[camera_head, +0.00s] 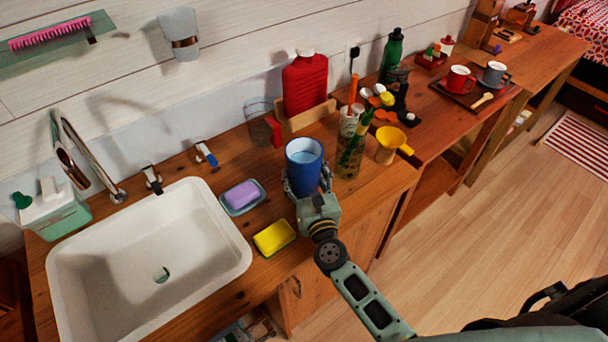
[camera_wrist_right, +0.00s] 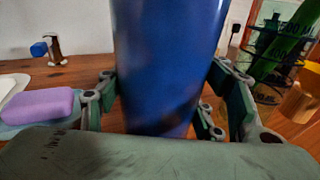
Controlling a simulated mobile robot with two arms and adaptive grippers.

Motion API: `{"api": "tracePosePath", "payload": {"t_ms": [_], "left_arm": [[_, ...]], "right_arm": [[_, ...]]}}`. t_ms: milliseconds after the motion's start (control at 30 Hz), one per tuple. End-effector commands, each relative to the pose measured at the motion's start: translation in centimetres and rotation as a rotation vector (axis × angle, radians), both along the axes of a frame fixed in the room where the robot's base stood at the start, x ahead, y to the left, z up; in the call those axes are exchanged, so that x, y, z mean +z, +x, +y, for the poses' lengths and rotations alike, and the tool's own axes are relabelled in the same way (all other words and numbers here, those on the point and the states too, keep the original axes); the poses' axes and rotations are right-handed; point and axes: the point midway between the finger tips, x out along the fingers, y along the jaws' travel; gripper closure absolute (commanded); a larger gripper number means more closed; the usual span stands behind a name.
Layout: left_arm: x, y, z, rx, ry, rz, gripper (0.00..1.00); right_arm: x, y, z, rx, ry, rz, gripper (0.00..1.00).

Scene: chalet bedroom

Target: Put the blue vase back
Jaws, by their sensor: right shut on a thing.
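The blue vase (camera_head: 304,170) is upright at the counter (camera_head: 235,295), between the soap dish and a glass with green stems. My right gripper (camera_head: 307,186) is shut on it, with one finger on each side. In the right wrist view the vase (camera_wrist_right: 168,65) fills the middle, between the fingers of my right gripper (camera_wrist_right: 165,105). Its base is hidden behind the gripper, so I cannot tell whether it touches the counter. My left gripper is not in view.
Close by are a purple soap (camera_head: 241,195) on a dish, a yellow sponge (camera_head: 274,237), the glass with stems (camera_head: 350,145), a yellow cup (camera_head: 390,146) and a red bottle (camera_head: 305,85). The white sink (camera_head: 150,265) is on the left.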

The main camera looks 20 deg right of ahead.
Motion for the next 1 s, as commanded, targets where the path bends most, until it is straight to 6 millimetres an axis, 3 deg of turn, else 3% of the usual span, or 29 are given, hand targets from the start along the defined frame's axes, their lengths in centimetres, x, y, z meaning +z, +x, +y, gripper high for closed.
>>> {"api": "tracePosePath", "payload": {"t_ms": [100, 133, 300, 767, 1000], "left_arm": [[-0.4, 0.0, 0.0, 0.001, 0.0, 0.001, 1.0], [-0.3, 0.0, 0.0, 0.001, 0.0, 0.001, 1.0], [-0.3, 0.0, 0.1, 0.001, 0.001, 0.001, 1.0], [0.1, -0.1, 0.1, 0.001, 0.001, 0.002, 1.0], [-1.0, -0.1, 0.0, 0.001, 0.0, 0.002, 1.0]], "right_arm": [[-0.1, 0.1, 0.0, -0.001, 0.001, -0.006, 0.91], [-0.3, 0.0, 0.0, 0.0, 0.0, 0.0, 0.37], [-0.3, 0.0, 0.0, 0.0, 0.0, 0.001, 0.22], [0.0, -0.2, 0.0, 0.0, 0.0, 0.002, 0.2], [-0.4, -4.6, 0.2, 0.0, 0.001, 0.004, 0.2]]}}
